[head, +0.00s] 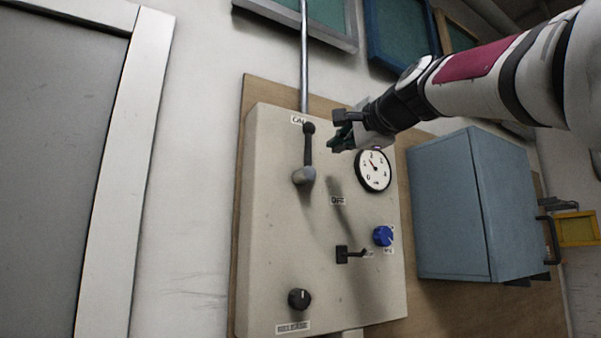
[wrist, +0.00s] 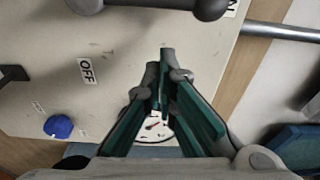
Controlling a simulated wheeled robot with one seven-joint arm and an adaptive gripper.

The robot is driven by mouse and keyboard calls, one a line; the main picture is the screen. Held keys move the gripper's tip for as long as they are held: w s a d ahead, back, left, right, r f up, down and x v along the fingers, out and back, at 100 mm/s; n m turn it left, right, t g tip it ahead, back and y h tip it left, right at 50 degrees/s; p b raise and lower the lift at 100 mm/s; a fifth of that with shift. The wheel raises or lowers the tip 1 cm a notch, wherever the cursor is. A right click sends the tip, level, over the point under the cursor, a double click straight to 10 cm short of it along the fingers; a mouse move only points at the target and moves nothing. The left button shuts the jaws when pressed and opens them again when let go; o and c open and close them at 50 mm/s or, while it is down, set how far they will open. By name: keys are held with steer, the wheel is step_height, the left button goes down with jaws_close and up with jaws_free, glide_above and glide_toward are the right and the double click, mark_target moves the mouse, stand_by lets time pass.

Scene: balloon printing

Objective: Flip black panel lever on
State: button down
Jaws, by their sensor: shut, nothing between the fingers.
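The panel lever (head: 308,145) has a black handle on a grey pivot on the beige panel (head: 270,235). Its handle points up, with its knob at the ON label (head: 298,119); the OFF label (head: 337,200) is lower and to the right. In the wrist view the lever (wrist: 150,4) runs along the top edge, partly cut off. My gripper (head: 336,136) is shut and empty, with its fingertips to the right of the knob in the head view. In the wrist view its fingertips (wrist: 167,54) are together below the lever, with a visible gap to it.
A gauge (head: 373,170), a blue knob (head: 383,236), a small black switch (head: 345,254) and a black dial (head: 299,299) are on the panel. A blue-grey cabinet (head: 450,215) stands out at the right. A metal pipe (head: 304,55) runs above the panel.

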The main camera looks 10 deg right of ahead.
steer(key=s+d+b, duration=0.1)
steer(key=s+d, duration=0.1)
steer(key=s, duration=0.5)
steer(key=shift+s, duration=0.15)
steer(key=shift+f, duration=0.1)
steer(key=s+a+f+n+g, duration=0.1)
steer(key=s+f+n+g, duration=0.15)
steer(key=f, duration=0.75)
steer(key=s+a+f+n+g+h, duration=0.1)
steer(key=s+a+f+n+g, duration=0.15)
steer(key=f, duration=0.65)
steer(key=s+f+n+g, duration=0.1)
steer(key=f+n+g, duration=0.15)
steer(key=f, duration=0.75)
steer(key=s+f+n+g, duration=0.1)
steer(key=s+f, duration=0.3)
steer(key=f, duration=0.4)
steer(key=s+f+n+g+h, duration=0.1)
steer(key=s+f+n, duration=0.3)
steer(key=f, duration=0.4)
steer(key=s+f+n+g+h, duration=0.1)
steer(key=s+f+n+g, duration=0.2)
steer(key=s+f, duration=0.3)
step_height(320, 180, down, 2)
steer(key=shift+s+f, duration=0.1)
steer(key=shift+s, duration=0.1)
